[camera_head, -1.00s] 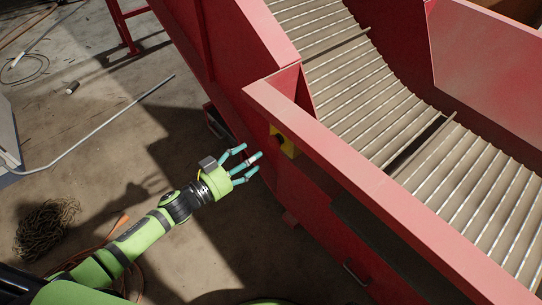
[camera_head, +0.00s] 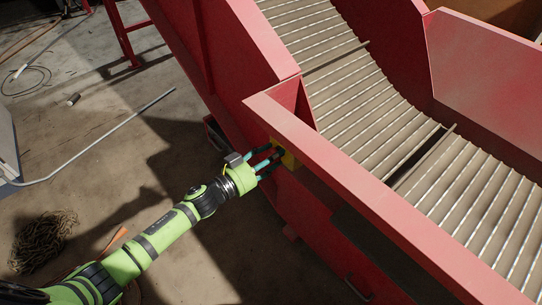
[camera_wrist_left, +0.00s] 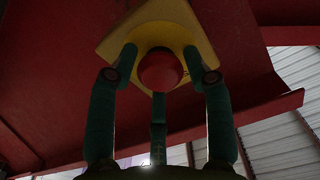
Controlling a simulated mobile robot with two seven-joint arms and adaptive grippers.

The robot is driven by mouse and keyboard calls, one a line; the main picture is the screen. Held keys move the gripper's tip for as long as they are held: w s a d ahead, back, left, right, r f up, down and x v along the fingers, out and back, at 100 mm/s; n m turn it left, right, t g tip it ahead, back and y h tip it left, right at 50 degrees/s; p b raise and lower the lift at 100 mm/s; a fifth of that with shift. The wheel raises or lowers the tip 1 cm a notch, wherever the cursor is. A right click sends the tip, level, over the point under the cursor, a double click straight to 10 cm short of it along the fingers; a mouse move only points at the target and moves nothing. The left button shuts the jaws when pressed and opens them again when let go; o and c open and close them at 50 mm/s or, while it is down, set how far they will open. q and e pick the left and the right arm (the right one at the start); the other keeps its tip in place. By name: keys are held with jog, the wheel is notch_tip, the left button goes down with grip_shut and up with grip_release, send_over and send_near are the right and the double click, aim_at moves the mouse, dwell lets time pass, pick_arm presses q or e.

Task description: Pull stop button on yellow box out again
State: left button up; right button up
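The yellow box (camera_head: 289,158) is fixed to the side wall of the red conveyor frame. In the left wrist view the yellow box (camera_wrist_left: 158,22) carries a round red stop button (camera_wrist_left: 161,70). My left gripper (camera_head: 276,158) reaches the box from the left. In the left wrist view its three teal fingers (camera_wrist_left: 160,78) stand spread around the button, one on each side and one below. The side fingertips lie near the box face, with small gaps to the button. Whether the lower finger touches it I cannot tell. The button is hidden in the head view. My right gripper is not in view.
The red conveyor frame (camera_head: 345,178) runs diagonally, with a slatted belt (camera_head: 350,90) beyond its rail. A dark bar (camera_head: 420,157) lies across the belt. On the floor at left are a coiled cable bundle (camera_head: 42,243) and a long grey cable (camera_head: 105,132).

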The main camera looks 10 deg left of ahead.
pick_arm(q)
grip_shut()
jog(key=shift+p+v, duration=0.6)
jog(key=shift+v, duration=0.2)
jog(key=shift+f, duration=0.15)
jog(key=o, duration=0.7)
grip_release()
jog(key=shift+a, duration=0.1)
jog(key=v, duration=1.2)
